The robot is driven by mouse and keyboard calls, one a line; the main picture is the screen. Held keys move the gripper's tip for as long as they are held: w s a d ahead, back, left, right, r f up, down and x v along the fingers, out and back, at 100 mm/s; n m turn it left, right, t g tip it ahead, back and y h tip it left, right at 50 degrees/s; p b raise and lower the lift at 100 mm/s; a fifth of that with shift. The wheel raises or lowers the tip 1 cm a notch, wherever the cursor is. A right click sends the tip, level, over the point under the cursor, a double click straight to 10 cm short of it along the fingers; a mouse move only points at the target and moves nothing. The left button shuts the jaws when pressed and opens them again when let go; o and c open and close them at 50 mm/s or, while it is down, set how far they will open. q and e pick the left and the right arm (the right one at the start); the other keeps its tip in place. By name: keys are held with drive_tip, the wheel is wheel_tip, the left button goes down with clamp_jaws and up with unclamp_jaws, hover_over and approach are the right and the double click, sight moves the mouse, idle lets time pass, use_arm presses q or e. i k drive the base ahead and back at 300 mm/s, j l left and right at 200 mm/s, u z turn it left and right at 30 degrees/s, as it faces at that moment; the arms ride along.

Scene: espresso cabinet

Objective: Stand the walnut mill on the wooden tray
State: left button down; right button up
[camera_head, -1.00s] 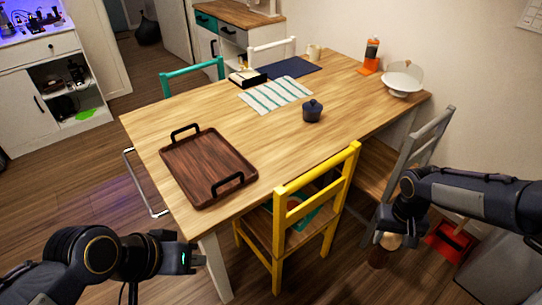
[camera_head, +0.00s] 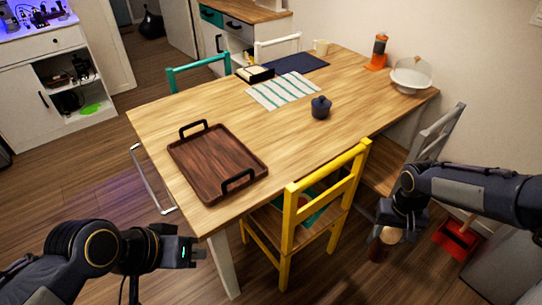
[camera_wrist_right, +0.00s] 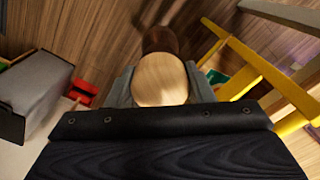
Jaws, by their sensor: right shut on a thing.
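The wooden tray (camera_head: 215,160) is dark brown with two black handles and lies empty on the left end of the table. The walnut mill (camera_head: 379,249) has a pale round top and a dark brown body. My right gripper (camera_head: 388,232) is shut on it and holds it over the floor, right of the yellow chair. In the right wrist view the mill's pale top (camera_wrist_right: 162,80) sits between the grey fingers, with its dark body beyond. My left gripper (camera_head: 198,252) hangs empty in front of the table's left end; its jaw gap is unclear.
The yellow chair (camera_head: 292,220) and the grey chair (camera_head: 438,135) stand at the table's near and right sides. A dark blue lidded pot (camera_head: 320,107), striped cloth (camera_head: 283,91) and cake stand (camera_head: 411,78) occupy the table (camera_head: 280,140). A red dustpan (camera_head: 458,240) lies on the floor.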

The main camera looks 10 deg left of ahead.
sight(215, 160)
drive_tip(key=j+u, duration=0.1)
drive_tip(key=u, duration=0.35)
drive_tip(key=j+u, duration=0.1)
drive_tip(key=u, duration=0.35)
drive_tip(key=i+u, duration=0.1)
drive_tip(key=u, duration=0.35)
drive_tip(key=i+l+u, duration=0.1)
drive_tip(key=u, duration=0.35)
drive_tip(key=i+l+u, duration=0.2)
drive_tip(key=u, duration=0.25)
drive_tip(key=i+l, duration=0.2)
drive_tip(key=l, duration=0.1)
